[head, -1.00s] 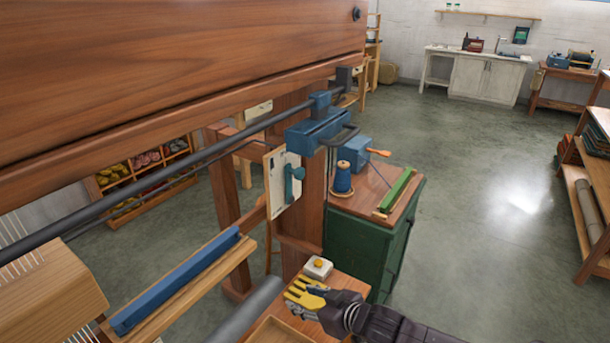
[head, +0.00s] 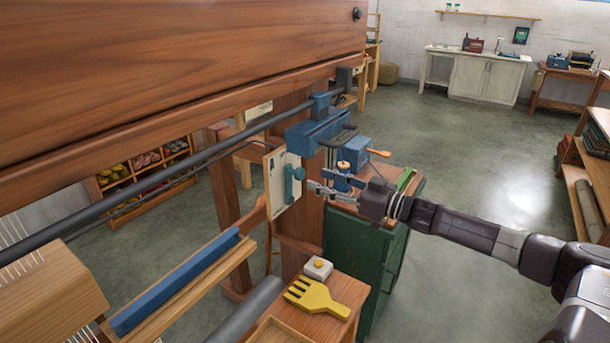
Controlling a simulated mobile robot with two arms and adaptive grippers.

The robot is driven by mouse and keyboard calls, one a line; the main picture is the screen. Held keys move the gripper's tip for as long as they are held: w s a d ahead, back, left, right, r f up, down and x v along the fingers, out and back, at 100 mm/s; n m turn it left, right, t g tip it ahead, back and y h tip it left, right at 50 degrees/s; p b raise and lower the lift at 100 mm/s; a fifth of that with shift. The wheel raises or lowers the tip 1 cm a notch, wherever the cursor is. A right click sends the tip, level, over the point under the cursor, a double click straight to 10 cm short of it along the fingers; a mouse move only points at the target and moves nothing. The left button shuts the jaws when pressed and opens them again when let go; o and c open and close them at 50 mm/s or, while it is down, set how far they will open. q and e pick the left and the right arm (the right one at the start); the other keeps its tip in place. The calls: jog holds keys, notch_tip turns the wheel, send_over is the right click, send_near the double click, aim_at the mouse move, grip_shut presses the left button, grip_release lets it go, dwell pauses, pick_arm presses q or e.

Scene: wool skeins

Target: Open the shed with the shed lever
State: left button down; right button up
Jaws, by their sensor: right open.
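The shed lever appears to be the teal handle (head: 292,182) on a pale upright plate (head: 276,190), fixed to the loom's wooden post. My right gripper (head: 312,187) is open, just right of the teal handle, with its fingertips pointing at it. I cannot tell whether they touch it. Nothing shows between its fingers. My left gripper is not in view.
A blue block with a rod (head: 318,130) sits above the plate. A blue spool (head: 343,177) stands behind my gripper on the green cabinet (head: 350,240).

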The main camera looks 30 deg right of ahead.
aim_at(302, 174)
jog(key=p+x, duration=0.1)
jog(key=x, duration=0.3)
jog(key=shift+w+r, duration=0.1)
jog(key=shift+r, duration=0.05)
jog(key=shift+x, duration=0.95)
jog(key=shift+a, duration=0.1)
grip_shut()
